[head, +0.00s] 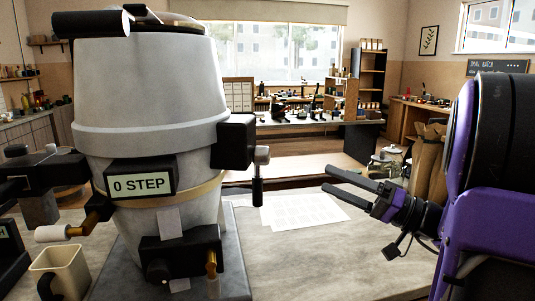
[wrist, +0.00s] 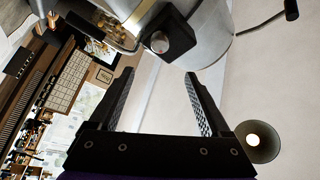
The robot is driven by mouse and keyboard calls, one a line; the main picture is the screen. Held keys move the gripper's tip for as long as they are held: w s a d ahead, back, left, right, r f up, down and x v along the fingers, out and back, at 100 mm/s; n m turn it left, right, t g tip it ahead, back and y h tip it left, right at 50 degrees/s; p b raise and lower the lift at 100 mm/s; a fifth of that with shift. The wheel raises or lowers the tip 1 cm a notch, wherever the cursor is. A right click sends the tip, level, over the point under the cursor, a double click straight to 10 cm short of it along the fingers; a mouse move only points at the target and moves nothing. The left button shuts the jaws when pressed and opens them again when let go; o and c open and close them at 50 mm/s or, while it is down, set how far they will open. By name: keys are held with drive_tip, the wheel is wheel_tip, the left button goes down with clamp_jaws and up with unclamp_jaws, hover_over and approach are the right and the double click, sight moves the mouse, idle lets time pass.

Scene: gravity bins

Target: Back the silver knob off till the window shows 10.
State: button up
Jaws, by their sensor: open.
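The grey hopper (head: 150,95) stands on the bench at the left in the head view. Its window (head: 152,183) reads "0 STEP". A black block (head: 233,141) on the hopper's right side carries a small silver-grey knob (head: 262,154), which looks like the silver knob. In the wrist view a round grey knob (wrist: 160,42) on a black block is just beyond the fingertips. My gripper (head: 325,178) is open and empty, to the right of the hopper, with its fingers pointing toward it. The open fingers (wrist: 160,73) also show in the wrist view, apart from the knob.
A dark lever (head: 257,190) hangs below the knob. A lower black block (head: 181,254) has a brass-coloured part. Papers (head: 302,210) lie on the bench (head: 290,265), otherwise clear between hopper and arm. Paper bags (head: 428,160) stand behind my arm.

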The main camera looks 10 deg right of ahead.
sight(269, 156)
drive_tip(key=p+x, duration=0.1)
drive_tip(key=x, duration=1.4)
drive_tip(key=shift+w+a+p, duration=0.15)
drive_tip(key=shift+a+p, duration=0.15)
drive_tip(key=shift+p, duration=0.05)
clamp_jaws()
drive_tip(key=m+h, duration=0.1)
drive_tip(key=m, duration=0.2)
drive_tip(key=shift+m+h, duration=0.3)
drive_tip(key=shift+m, duration=0.1)
drive_tip(key=shift+f+m+h+p, duration=0.1)
drive_tip(key=shift+m+h+p, duration=0.3)
drive_tip(key=shift+m, duration=0.8)
